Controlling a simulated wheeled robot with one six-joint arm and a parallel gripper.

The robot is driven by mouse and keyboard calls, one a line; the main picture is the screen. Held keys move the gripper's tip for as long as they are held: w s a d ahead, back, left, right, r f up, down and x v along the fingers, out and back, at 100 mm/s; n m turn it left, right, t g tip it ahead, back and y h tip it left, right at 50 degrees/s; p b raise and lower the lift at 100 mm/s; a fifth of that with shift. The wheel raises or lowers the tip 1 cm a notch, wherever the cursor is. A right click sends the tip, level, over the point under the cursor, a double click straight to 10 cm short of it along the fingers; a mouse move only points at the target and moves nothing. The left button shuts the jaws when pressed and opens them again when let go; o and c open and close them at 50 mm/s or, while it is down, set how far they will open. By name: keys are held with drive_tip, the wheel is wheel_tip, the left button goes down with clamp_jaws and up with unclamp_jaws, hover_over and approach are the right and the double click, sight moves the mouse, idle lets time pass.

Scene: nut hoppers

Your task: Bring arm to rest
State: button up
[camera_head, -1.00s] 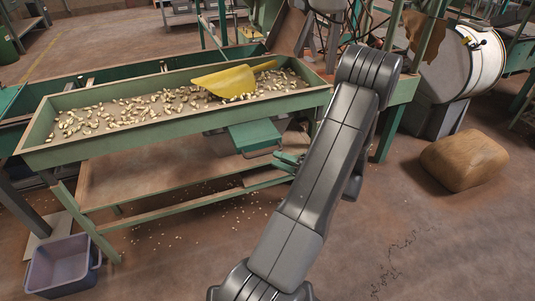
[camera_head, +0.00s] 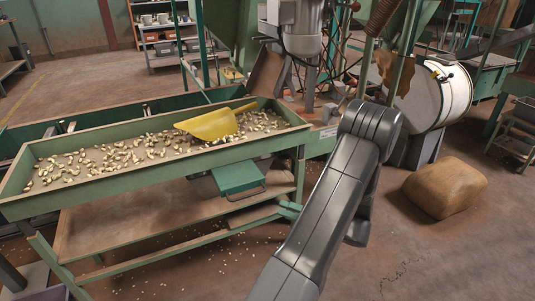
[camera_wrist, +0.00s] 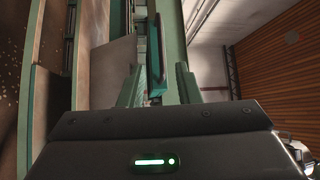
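My arm is bent at the elbow in front of the hopper table in the head view. My gripper (camera_head: 288,210) shows only in part there, as green fingers behind my forearm, close to the table's right leg in the picture. In the wrist view, the two green fingers of my gripper (camera_wrist: 158,88) stand apart. A teal bar (camera_wrist: 155,45) shows in the gap between them; I cannot tell how far beyond the fingers it is. I see nothing clamped.
The green hopper table (camera_head: 130,201) holds scattered nuts and a yellow scoop (camera_head: 215,124). A green box (camera_head: 238,177) hangs under it. A brown sack (camera_head: 445,187) lies on the floor at right, with a white drum (camera_head: 438,97) behind it. Floor between arm and sack is clear.

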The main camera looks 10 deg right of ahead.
sight(247, 196)
drive_tip(key=b+x, duration=0.2)
drive_tip(key=x, duration=1.1)
drive_tip(key=shift+w+a, duration=0.1)
drive_tip(key=shift+r, duration=0.15)
